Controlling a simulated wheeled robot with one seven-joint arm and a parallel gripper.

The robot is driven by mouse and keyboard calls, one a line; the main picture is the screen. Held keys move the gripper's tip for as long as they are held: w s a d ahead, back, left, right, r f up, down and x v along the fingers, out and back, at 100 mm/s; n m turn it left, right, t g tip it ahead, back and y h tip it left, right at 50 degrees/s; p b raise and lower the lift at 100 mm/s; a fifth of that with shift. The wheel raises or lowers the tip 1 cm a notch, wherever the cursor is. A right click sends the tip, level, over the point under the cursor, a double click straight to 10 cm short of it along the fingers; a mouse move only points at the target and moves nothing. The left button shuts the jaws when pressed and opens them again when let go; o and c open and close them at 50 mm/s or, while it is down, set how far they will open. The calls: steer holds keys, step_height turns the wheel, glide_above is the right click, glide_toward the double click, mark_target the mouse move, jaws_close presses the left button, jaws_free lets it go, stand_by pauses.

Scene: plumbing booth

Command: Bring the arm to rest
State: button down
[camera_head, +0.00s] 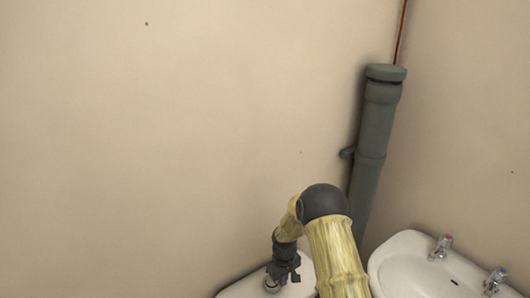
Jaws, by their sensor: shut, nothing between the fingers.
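My arm rises from the bottom edge, bends at a dark elbow joint and points down to the left. My gripper (283,274) is at its end, small and dark, low in the picture. It is shut and I see nothing held in it. It is just over a white ceramic fixture (240,290), beside a small metal fitting (271,284). I cannot tell whether the gripper touches the fitting. The fixture is mostly cut off by the bottom edge and partly hidden by my arm.
A white washbasin (405,272) with two metal taps, one (441,247) with a red mark and one (495,280) with a blue mark, stands at the lower right. A grey vertical pipe (374,140) runs down the corner behind my arm. The beige wall at left is clear.

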steer(key=shift+r, duration=0.6)
steer(key=s+d+r+m+t, duration=0.1)
steer(key=s+d+r+m, duration=0.2)
steer(key=r, duration=0.5)
steer(key=s+d+r, duration=0.2)
steer(key=s+r, duration=0.3)
steer(key=r, duration=0.3)
steer(key=s+d+r+m+t, duration=0.1)
steer(key=s+d+r+m, duration=0.1)
steer(key=s+r, duration=0.2)
steer(key=s+d+r+m, duration=0.1)
steer(key=s+r, duration=0.3)
steer(key=s, duration=0.7)
steer(key=shift+d+r+m+t, duration=0.35)
steer(key=shift+d+m+t, duration=0.05)
steer(key=shift+d, duration=0.2)
